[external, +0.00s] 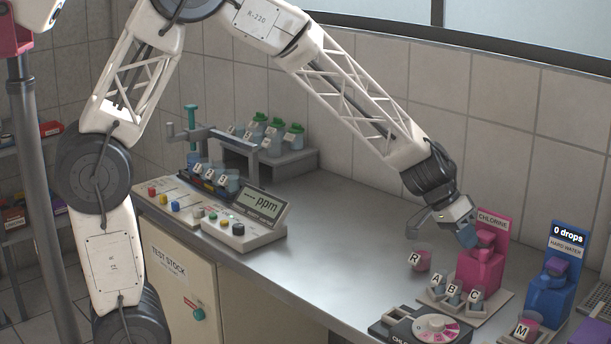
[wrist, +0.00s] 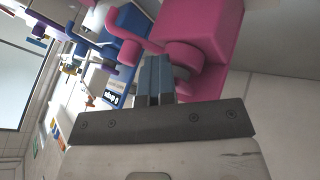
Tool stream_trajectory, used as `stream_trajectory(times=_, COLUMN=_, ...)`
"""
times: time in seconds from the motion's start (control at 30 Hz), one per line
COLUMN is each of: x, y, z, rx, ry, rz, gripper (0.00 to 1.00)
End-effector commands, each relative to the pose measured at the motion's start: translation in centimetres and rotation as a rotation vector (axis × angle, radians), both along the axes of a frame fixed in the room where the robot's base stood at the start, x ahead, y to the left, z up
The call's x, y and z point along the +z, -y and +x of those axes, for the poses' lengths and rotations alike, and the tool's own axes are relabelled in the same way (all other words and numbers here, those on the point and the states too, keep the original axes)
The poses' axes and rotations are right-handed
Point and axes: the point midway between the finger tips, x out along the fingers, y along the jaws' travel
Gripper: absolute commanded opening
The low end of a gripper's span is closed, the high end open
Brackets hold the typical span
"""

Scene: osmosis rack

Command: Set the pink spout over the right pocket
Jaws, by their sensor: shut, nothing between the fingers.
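The pink chlorine dispenser (external: 483,268) stands at the right of the bench, with a pink back plate marked CHLORINE. A tray (external: 437,301) at its foot holds cups A (external: 437,284), B (external: 453,294) and C (external: 474,297); C is in the right pocket. My gripper (external: 467,239) is shut and empty, with its fingertips at the dispenser's top. In the wrist view, the shut fingers (wrist: 154,78) are beside the round pink cap (wrist: 185,58) and the pink spout (wrist: 133,42); I cannot tell whether they touch. The external view does not clearly show which pocket the spout is over.
Cup R (external: 420,261) stands left of the tray. A round colour dial (external: 436,328) lies in front. The blue hard water dispenser (external: 549,290) and cup M (external: 524,328) are at right. The ppm meter (external: 245,218) is far left; the middle bench is clear.

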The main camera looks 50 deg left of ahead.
Motion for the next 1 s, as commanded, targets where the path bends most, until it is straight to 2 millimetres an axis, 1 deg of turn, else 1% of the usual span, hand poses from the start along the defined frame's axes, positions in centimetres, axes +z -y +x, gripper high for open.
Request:
stream_trajectory(times=0.03, x=0.3, y=-0.2, z=0.2, rx=0.004, ry=0.006, rz=-0.001, gripper=0.0)
stream_trajectory(times=0.27, x=1.5, y=-0.8, z=0.0, rx=0.005, ry=0.008, rz=-0.001, gripper=0.0)
stream_trajectory(times=0.8, x=6.6, y=-4.4, z=-2.1, rx=0.001, ry=0.004, rz=-0.002, gripper=0.0)
stream_trajectory(times=1.0, x=7.7, y=-5.2, z=-2.5, rx=0.001, ry=0.002, rz=-0.001, gripper=0.0)
